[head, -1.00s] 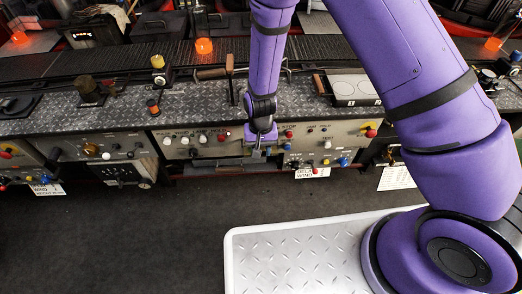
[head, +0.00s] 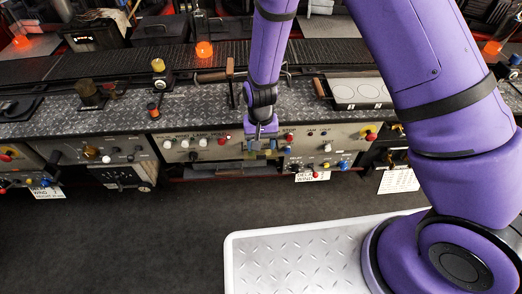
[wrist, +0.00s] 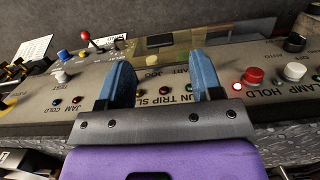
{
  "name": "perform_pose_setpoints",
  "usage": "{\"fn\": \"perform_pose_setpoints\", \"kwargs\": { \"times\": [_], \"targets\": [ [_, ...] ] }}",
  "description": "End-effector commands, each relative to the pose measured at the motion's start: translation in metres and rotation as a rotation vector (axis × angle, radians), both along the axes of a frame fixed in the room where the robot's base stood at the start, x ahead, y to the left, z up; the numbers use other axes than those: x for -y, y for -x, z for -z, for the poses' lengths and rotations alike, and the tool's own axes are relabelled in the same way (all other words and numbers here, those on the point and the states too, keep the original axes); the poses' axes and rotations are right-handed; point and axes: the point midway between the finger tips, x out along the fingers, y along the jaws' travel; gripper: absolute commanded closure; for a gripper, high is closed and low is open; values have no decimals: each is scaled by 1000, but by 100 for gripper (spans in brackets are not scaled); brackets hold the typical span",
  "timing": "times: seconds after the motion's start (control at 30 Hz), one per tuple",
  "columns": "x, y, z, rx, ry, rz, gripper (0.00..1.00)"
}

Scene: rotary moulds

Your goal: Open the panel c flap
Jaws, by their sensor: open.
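My gripper (head: 263,148) hangs in front of the control panel (head: 172,151) in the middle of the bench front. In the wrist view its two blue fingers (wrist: 166,74) are apart with nothing between them. They point at the panel face, near the START and JOG lettering. A see-through yellowish strip (wrist: 222,48), which looks like a flap, lies along the panel just beyond the fingertips. I cannot tell whether the fingers touch it. Which panel is marked c cannot be read.
A red knob (wrist: 254,75) and a white knob (wrist: 294,71) stand right of the fingers in the wrist view. A red-topped lever (wrist: 84,37) and small buttons are to the left. A wooden-handled crank (head: 212,76) stands on the bench behind. The floor (head: 130,235) in front is clear.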

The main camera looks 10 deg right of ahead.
Motion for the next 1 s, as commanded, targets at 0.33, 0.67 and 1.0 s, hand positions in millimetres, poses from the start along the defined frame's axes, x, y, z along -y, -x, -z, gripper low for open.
{"fn": "perform_pose_setpoints", "kwargs": {
  "times": [0.33,0.67,1.0],
  "targets": [
    [0,-8,-54,0,-1,0,40],
    [0,-8,-64,-2,0,0,40],
    [3,3,-43,-61,69,-96,93]
  ]
}}
